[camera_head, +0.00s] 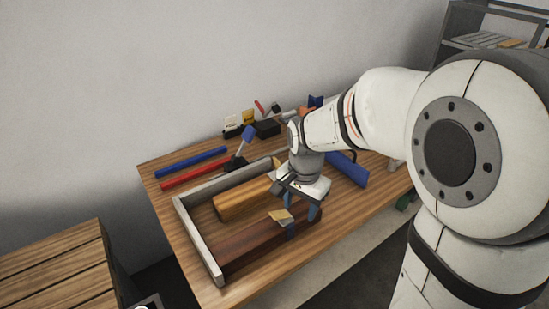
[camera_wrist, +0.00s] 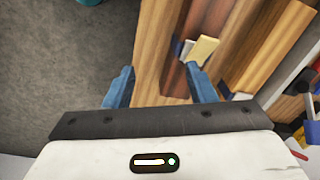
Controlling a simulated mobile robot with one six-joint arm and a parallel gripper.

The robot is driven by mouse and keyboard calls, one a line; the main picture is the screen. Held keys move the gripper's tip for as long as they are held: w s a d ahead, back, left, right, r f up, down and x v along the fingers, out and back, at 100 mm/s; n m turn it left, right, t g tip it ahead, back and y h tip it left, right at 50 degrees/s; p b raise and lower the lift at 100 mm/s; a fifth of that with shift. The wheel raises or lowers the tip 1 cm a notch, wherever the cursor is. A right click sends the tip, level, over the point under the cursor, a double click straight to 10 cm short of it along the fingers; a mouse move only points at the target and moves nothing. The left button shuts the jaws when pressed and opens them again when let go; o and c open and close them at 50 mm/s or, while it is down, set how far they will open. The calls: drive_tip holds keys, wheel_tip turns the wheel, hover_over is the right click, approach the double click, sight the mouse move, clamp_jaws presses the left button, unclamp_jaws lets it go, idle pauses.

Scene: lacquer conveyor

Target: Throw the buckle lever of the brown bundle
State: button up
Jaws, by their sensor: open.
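The brown bundle (camera_head: 253,246) is a long dark wooden block lying along the near side of the table, beside a grey end frame. It also shows in the wrist view (camera_wrist: 208,22). A pale yellow buckle lever (camera_head: 279,215) stands out at its upper side; in the wrist view the lever (camera_wrist: 203,50) sits by a small grey buckle. My gripper (camera_head: 301,210) has blue fingers and is open and empty, over the right part of the brown bundle. In the wrist view my gripper (camera_wrist: 160,70) has its right fingertip close to the lever; contact cannot be told.
A lighter orange-brown bundle (camera_head: 240,203) lies parallel behind the brown one, within the grey frame (camera_head: 197,240). Red (camera_head: 208,172) and blue (camera_head: 192,161) bars lie at the back left. A blue block (camera_head: 348,170) is right of my gripper. Small items stand behind.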

sight(274, 214)
drive_tip(key=w+a+m+p, duration=0.1)
drive_tip(key=w+a, duration=0.1)
drive_tip(key=w+a+m+p, duration=0.2)
drive_tip(key=a, duration=0.1)
drive_tip(key=shift+w+a+f+m+g+p, duration=0.1)
drive_tip(key=shift+w+a+m+g+p, duration=0.2)
drive_tip(key=shift+w+a+g, duration=0.1)
drive_tip(key=shift+a+f, duration=0.1)
drive_tip(key=shift+f, duration=0.15)
wheel_tip(274, 214, down, 8)
drive_tip(key=shift+w+r+p, duration=0.1)
drive_tip(key=shift+r+p, duration=0.1)
drive_tip(key=shift+p, duration=0.2)
drive_tip(key=shift+c, duration=0.4)
